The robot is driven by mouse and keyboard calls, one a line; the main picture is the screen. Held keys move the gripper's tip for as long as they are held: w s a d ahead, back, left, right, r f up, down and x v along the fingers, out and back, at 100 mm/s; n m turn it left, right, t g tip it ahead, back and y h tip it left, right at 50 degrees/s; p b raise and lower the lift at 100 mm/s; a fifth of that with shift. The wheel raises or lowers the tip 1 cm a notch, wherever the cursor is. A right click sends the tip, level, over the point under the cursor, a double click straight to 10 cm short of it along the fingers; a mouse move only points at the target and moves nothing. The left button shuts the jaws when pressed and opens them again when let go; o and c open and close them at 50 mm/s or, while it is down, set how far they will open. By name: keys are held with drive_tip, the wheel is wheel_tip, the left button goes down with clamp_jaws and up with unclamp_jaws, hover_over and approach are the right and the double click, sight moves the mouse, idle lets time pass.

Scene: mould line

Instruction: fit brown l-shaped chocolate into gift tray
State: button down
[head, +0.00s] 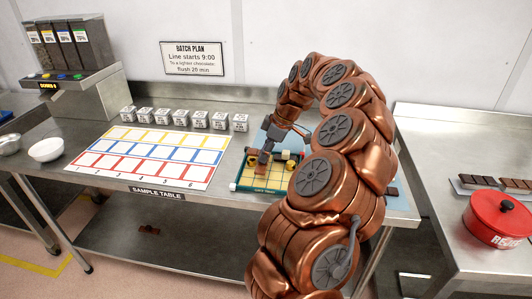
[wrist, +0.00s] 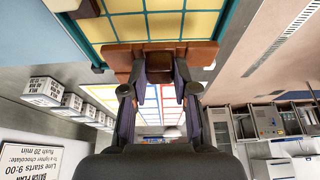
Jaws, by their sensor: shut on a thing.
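The gift tray (head: 262,184), with a green rim and yellow cells, lies on the sample table. It also fills the top of the wrist view (wrist: 165,25). My gripper (head: 264,159) is over the tray's left part, shut on the brown l-shaped chocolate (head: 261,169). In the wrist view the brown chocolate (wrist: 201,51) spans both fingertips (wrist: 160,72) and overlaps the tray's edge. Its full shape is partly hidden by the fingers. I cannot tell whether it touches the tray.
Gold and pale pieces (head: 286,155) sit at the tray's far side. A colour-grid sheet (head: 155,155) lies to the left, with several labelled cubes (head: 180,117) behind it. A brown piece (head: 149,230) lies on the lower shelf. A red pot (head: 498,218) stands on the right table.

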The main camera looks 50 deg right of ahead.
drive_tip(key=shift+w+d+f+p, duration=0.15)
drive_tip(key=shift+w+d+p, duration=0.35)
drive_tip(key=shift+w+d, duration=0.8)
drive_tip(key=shift+s+d+f+p, duration=0.1)
drive_tip(key=shift+f+p, duration=0.75)
drive_tip(key=shift+f, duration=0.95)
drive_tip(key=shift+f+b, duration=0.2)
drive_tip(key=shift+b, duration=0.1)
drive_tip(key=c, duration=0.9)
unclamp_jaws()
drive_tip(key=shift+r, duration=0.1)
drive_tip(key=b+v, duration=0.3)
drive_tip(key=v, duration=0.9)
drive_tip(key=shift+r, duration=0.15)
